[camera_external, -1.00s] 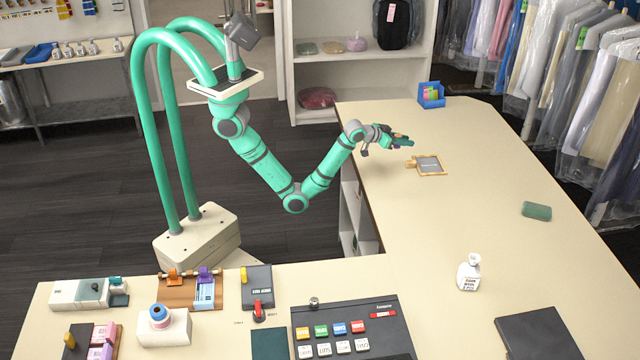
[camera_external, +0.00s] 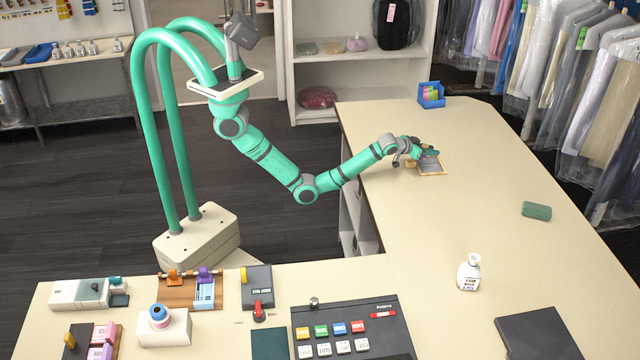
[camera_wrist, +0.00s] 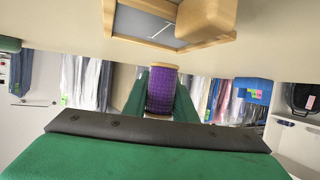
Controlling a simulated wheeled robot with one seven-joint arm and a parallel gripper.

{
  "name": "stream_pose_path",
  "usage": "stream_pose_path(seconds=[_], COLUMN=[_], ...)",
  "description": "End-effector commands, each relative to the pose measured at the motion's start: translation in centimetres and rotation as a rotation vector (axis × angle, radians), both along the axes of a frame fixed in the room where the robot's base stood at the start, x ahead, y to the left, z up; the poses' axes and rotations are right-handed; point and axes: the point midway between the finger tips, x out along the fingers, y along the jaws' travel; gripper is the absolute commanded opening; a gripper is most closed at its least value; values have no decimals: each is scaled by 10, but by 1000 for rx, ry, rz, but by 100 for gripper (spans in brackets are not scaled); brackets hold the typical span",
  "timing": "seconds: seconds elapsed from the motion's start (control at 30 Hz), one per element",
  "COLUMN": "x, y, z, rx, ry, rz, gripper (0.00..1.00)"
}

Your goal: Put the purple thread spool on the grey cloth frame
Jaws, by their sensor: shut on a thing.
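The purple thread spool (camera_wrist: 161,90) shows in the wrist view between the green fingers of my gripper (camera_wrist: 160,95), which is shut on it. The grey cloth frame (camera_external: 432,166) has a wooden border and a wooden handle block, and lies on the counter. In the wrist view, the frame (camera_wrist: 145,27) appears just beyond the spool, at the top. In the external view, my gripper (camera_external: 428,150) is over the far side of the frame and hides part of it. The spool is hard to make out there. I cannot tell whether the spool touches the frame.
A blue box with coloured cards (camera_external: 431,95) stands on the counter behind the frame. The counter (camera_external: 460,210) around the frame is largely clear. Garments hang along the right.

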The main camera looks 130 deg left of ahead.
Motion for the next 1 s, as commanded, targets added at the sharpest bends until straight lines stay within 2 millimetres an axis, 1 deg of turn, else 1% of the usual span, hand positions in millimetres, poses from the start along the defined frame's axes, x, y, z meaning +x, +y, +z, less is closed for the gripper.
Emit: stream_pose_path(seconds=[0.27, 0.4, 0.5, 0.9, 0.93, 0.97, 1.0], x=[9, 9, 9, 9, 9, 9, 9], y=[9, 9, 9, 9, 9, 9, 9], z=[-14, -34, -43, -48, -48, -48, -48], rx=[1, 0, 0, 1, 1, 1, 1], ry=[0, 1, 0, -1, -2, -2, -2], rz=[0, 0, 0, -1, 0, 0, 0], gripper=[3, 3, 3, 3, 32, 39, 43])
